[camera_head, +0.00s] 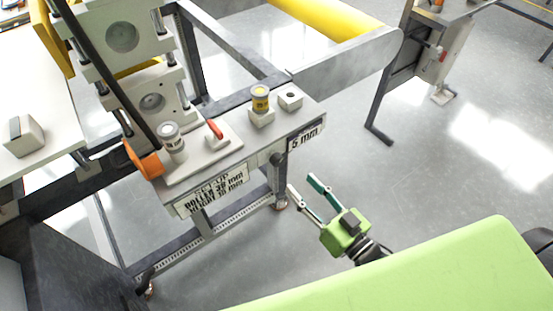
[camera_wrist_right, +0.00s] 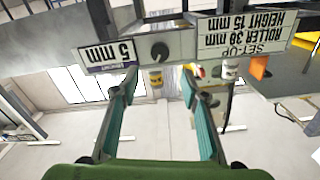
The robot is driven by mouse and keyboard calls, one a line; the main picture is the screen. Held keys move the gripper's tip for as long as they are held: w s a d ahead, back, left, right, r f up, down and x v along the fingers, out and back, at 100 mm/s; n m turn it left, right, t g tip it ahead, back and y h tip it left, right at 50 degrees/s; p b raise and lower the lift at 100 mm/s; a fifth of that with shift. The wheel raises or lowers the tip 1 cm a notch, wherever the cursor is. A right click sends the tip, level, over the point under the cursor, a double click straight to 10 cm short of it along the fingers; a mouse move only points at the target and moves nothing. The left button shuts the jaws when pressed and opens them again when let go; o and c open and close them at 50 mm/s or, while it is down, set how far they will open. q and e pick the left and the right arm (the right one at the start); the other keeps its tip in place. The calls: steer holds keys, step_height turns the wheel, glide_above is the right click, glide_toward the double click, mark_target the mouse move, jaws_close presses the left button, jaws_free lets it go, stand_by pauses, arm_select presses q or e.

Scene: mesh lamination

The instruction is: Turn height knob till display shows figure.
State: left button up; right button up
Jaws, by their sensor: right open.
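The dark height knob (camera_head: 277,158) sits on the front edge of the machine, left of the display plate (camera_head: 306,138), which reads 5 mm. In the wrist view the picture is upside down; the knob (camera_wrist_right: 159,51) lies beyond the fingertips, roughly in line with the gap, and the display (camera_wrist_right: 110,55) reads 5 mm. My green right gripper (camera_head: 301,182) is open and empty, in front of and below the knob, apart from it. Its two teal-padded fingers also show in the wrist view (camera_wrist_right: 158,82). My left gripper is out of view.
A set-up sign (camera_head: 212,190) reads roller 38 mm, height 15 mm. On the machine top are a red lever (camera_head: 214,128), a yellow-banded cylinder (camera_head: 260,98), a grey gauge-like cylinder (camera_head: 171,138) and a small block (camera_head: 290,98). The floor in front is clear.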

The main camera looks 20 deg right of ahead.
mark_target(280, 162)
steer(key=x, duration=1)
steer(key=shift+w+a+f+p, duration=0.15)
steer(key=shift+w+p, duration=0.2)
steer(key=shift+w, duration=0.05)
steer(key=c, duration=1.1)
